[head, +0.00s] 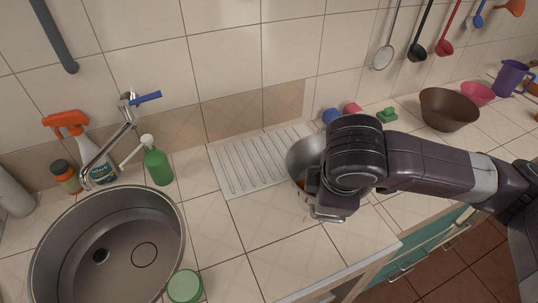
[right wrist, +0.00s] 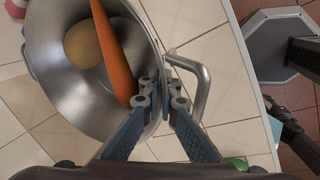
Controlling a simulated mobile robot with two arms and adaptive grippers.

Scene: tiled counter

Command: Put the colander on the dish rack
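The colander (right wrist: 62,100) is a shiny metal bowl with a loop handle (right wrist: 204,88). A carrot (right wrist: 112,52) and a round yellowish thing (right wrist: 83,45) lie in it. In the head view the colander (head: 302,154) shows at the right end of the white ridged dish rack (head: 228,186), largely hidden by my right arm. My right gripper (right wrist: 163,98) is shut on the colander's rim beside the handle, one finger inside and one outside. In the head view its fingers are hidden behind the wrist. I cannot tell whether the colander touches the rack. My left gripper is out of view.
A round sink (head: 110,250), tap (head: 110,150), green soap bottle (head: 157,165) and spray bottle (head: 95,150) are at the left. A green lidded jar (head: 185,287) stands near the sink. A brown bowl (head: 448,109) is at the right. The counter before the rack is clear.

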